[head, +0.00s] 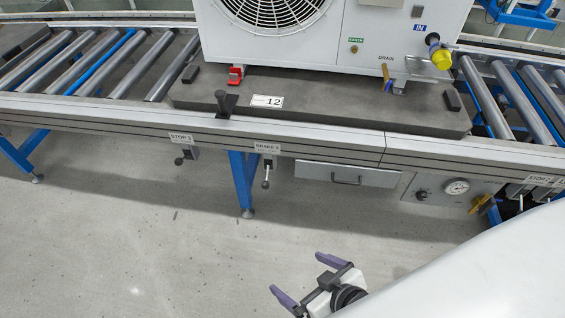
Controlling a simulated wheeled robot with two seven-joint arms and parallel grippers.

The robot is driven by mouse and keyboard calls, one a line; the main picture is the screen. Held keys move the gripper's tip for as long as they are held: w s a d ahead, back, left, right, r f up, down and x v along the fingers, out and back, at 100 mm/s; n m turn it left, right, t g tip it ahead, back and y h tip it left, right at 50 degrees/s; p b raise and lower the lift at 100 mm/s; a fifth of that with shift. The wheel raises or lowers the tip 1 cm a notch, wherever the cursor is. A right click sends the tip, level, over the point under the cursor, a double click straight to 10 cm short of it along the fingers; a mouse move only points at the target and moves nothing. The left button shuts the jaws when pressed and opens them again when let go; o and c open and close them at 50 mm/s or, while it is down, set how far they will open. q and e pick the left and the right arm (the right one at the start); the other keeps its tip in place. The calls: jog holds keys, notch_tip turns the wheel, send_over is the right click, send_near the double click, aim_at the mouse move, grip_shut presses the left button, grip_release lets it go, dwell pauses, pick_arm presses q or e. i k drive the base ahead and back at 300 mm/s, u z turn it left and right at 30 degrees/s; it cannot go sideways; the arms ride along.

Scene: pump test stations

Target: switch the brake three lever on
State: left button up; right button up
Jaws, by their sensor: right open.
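The brake three lever (266,173) hangs below the conveyor's front rail, under a label (267,148) that reads BRAKE 3. It is a small dark lever with a rounded end and points down. My right gripper (302,278) is open and empty, with two purple-grey fingers. It is over the floor, below and a little right of the lever in the picture, clearly apart from it. My left gripper is not in view.
A drawer (347,175) and a gauge panel (440,190) are to the right. A blue leg (243,182) stands beside the lever. A white pump unit (330,35) rests on a grey pallet (330,100) above. The floor in front is clear.

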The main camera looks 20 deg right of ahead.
aim_at(265, 185)
jog(key=z, duration=0.55)
jog(key=k, duration=0.6)
jog(key=z, duration=0.1)
jog(key=i, duration=1.15)
jog(key=u, duration=0.7)
